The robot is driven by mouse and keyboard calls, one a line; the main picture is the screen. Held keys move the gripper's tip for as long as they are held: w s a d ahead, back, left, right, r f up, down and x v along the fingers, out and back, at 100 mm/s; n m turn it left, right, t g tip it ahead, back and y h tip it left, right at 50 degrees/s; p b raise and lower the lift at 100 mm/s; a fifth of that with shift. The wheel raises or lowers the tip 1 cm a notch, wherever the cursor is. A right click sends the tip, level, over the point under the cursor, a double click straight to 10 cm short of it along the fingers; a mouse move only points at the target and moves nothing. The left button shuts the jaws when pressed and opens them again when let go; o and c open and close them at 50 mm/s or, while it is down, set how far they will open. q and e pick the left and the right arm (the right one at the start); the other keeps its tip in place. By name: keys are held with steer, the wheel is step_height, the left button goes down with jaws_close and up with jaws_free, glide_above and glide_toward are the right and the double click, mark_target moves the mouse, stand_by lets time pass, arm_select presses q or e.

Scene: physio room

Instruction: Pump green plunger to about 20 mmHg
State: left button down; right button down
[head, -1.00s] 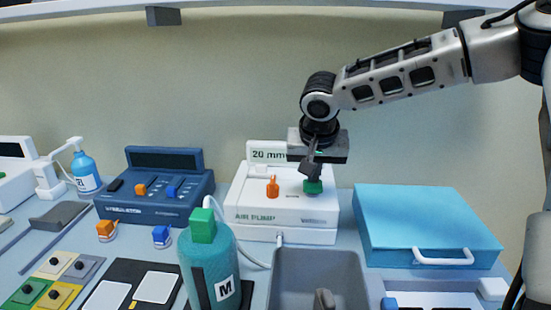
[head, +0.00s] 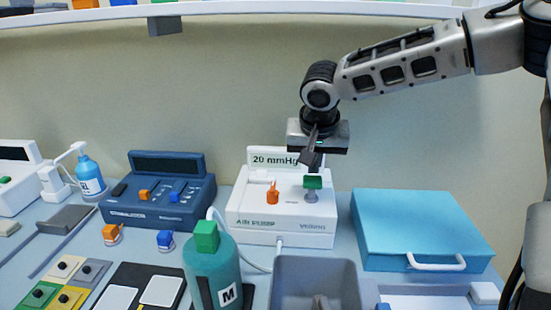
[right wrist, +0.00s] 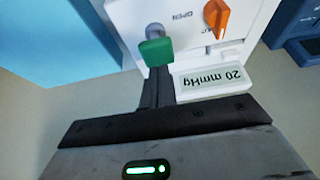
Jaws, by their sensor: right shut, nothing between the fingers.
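The white air pump (head: 280,222) stands at the back of the table. Its green plunger (head: 312,182) is raised on a grey stem. An orange knob (head: 272,193) is to its left. The display (head: 273,160) reads 20 mmHg, and the same reading shows upside down in the right wrist view (right wrist: 211,82). My right gripper (head: 309,160) is shut and empty just above the plunger. In the right wrist view the closed fingers (right wrist: 155,85) end at the green plunger (right wrist: 156,51); I cannot tell whether they touch. My left gripper is not in view.
A blue case (head: 420,228) lies right of the pump. A grey bin (head: 315,285) and a teal bottle (head: 212,270) marked M stand in front. A dark blue console (head: 157,192) is to the left.

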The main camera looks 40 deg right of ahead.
stand_by(0.5)
step_height(320, 180, up, 5)
steer(key=p, duration=0.4)
steer(key=shift+r+p, duration=0.1)
steer(key=shift+p, duration=0.2)
